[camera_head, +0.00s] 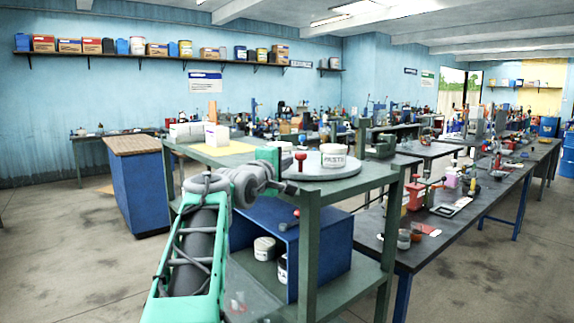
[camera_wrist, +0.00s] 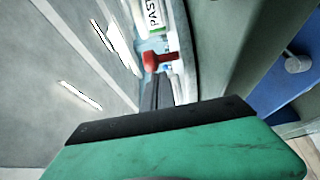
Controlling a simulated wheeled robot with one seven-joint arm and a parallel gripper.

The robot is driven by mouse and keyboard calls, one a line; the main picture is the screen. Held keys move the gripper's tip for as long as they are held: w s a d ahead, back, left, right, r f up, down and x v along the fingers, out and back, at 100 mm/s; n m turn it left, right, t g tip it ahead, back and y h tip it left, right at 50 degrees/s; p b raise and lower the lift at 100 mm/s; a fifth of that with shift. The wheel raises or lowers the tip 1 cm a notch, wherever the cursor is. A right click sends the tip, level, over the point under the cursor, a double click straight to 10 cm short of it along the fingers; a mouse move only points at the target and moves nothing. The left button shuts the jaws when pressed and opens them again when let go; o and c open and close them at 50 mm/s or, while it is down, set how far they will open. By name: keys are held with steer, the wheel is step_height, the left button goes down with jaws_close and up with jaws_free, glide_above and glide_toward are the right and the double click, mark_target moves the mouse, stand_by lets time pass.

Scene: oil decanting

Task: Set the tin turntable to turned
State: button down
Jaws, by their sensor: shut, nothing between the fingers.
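The turntable (camera_head: 322,172) is a grey round disc on top of the green bench. A white tin labelled PASTE (camera_head: 333,156) stands on it, with a red-headed peg (camera_head: 300,160) near its left edge. In the wrist view the red peg (camera_wrist: 156,60) is just ahead of my fingertips, with the tin (camera_wrist: 153,14) beyond it and the disc's curved rim beside it. My gripper (camera_wrist: 158,92) is shut with nothing held, at the near left edge of the turntable. I cannot tell whether the fingers touch the peg. My arm hides part of the bench in the head view.
Under the bench top is a blue open box (camera_head: 325,245) with tins (camera_head: 265,248) at its left. White boxes (camera_head: 186,132) and a yellow sheet (camera_head: 225,149) lie behind my arm on the bench top. A long cluttered table (camera_head: 455,215) stands close on the right.

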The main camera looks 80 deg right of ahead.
steer(key=shift+s, duration=0.35)
stand_by(0.3)
steer(key=shift+a, duration=0.1)
